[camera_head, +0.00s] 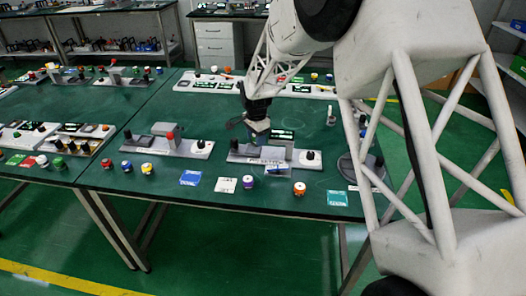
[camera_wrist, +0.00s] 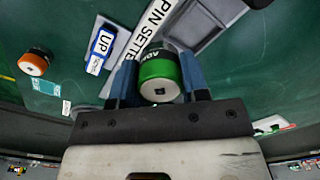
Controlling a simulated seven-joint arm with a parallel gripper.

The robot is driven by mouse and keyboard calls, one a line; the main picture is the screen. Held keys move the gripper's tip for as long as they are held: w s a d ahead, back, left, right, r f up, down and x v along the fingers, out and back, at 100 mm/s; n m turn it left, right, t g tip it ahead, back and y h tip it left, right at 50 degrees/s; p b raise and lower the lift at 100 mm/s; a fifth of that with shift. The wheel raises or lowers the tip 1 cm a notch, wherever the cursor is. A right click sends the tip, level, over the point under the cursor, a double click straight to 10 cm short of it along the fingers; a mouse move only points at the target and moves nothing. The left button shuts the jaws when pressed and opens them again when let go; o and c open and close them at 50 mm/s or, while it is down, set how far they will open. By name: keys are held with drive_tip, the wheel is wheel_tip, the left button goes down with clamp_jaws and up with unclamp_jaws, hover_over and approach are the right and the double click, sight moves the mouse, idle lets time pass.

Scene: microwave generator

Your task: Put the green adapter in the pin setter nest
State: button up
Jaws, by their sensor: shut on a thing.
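My gripper (camera_wrist: 158,85) is shut on the green adapter (camera_wrist: 160,70), a green cylinder with a dark top band and partial white lettering, held between two blue fingers. In the head view my gripper (camera_head: 256,136) hangs over the pin setter (camera_head: 240,152), a grey plate with a white label; the adapter cannot be made out clearly there. In the wrist view the pin setter's "PIN SETTE" label (camera_wrist: 148,32) shows beyond the adapter, with a grey recessed part (camera_wrist: 195,24) to its right. I cannot tell whether this recess is the nest. The adapter appears above the plate.
A blue and white "UP" block (camera_wrist: 103,42) lies beside the label. An orange cylinder (camera_head: 299,188), a purple-banded one (camera_head: 248,182) and a teal card (camera_head: 338,198) lie along the table's front. Another grey fixture (camera_head: 190,148) stands to the left. Bare green table separates them.

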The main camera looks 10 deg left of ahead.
hover_over(253, 150)
drive_tip(key=shift+r, duration=0.1)
drive_tip(key=shift+f, duration=0.2)
idle(0.5)
drive_tip(key=shift+f, duration=2.65)
drive_tip(key=shift+f, duration=0.65)
drive_tip(key=o, duration=1.1)
drive_tip(key=shift+r, duration=0.15)
wheel_tip(253, 150, up, 8)
drive_tip(key=shift+f, duration=0.25)
